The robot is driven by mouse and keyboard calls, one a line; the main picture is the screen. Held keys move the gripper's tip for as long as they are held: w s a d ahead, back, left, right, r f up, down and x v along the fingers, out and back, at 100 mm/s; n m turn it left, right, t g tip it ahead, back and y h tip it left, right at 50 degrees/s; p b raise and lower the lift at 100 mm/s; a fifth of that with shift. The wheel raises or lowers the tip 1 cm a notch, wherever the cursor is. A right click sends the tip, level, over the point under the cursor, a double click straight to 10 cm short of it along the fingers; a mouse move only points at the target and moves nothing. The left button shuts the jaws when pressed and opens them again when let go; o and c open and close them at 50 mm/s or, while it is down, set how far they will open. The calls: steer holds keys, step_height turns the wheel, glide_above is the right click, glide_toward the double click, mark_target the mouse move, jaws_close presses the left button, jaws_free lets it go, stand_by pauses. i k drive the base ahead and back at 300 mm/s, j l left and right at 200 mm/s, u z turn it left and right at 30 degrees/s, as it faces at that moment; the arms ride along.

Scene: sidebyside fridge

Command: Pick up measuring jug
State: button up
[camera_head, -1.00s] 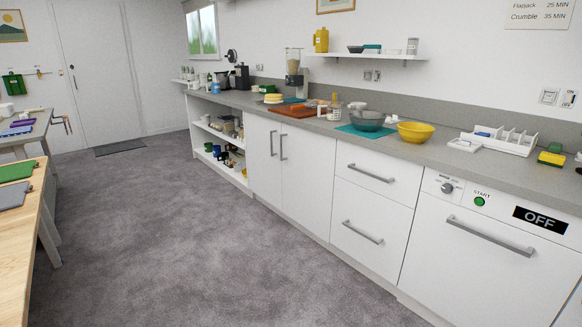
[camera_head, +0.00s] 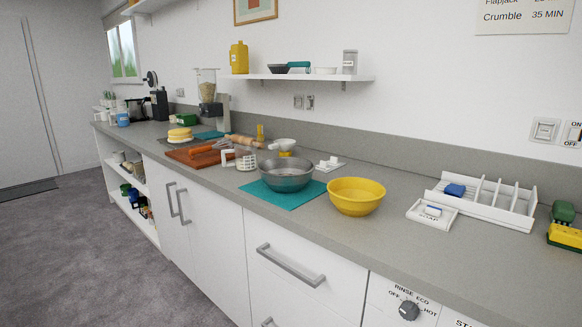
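The measuring jug (camera_head: 246,159) looks like a clear, upright jug with markings and a handle on its left. It stands on the grey counter (camera_head: 390,205), behind and left of the metal bowl and right of the orange-brown board. It is small in the view, so its markings cannot be read. My gripper is not in view.
A metal bowl (camera_head: 287,174) sits on a teal mat (camera_head: 270,196), with a yellow bowl (camera_head: 356,196) to its right. A rolling pin (camera_head: 243,140) and a small white sieve-like item (camera_head: 284,144) lie behind the jug. A shelf (camera_head: 312,78) hangs above.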

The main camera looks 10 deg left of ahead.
mark_target(246, 154)
steer(key=i+j+z, duration=0.2)
steer(key=i+j, duration=0.2)
steer(key=j, duration=0.2)
steer(key=i+j+z, duration=0.15)
steer(key=j, duration=0.15)
steer(key=i+j+z, duration=0.1)
steer(key=j, duration=0.25)
steer(key=i+j+z, duration=0.1)
steer(key=j, duration=0.25)
steer(key=i+j+z, duration=0.1)
steer(key=i+j, duration=0.15)
steer(key=j, duration=0.15)
steer(key=i+j+z, duration=0.1)
steer(key=j, duration=0.25)
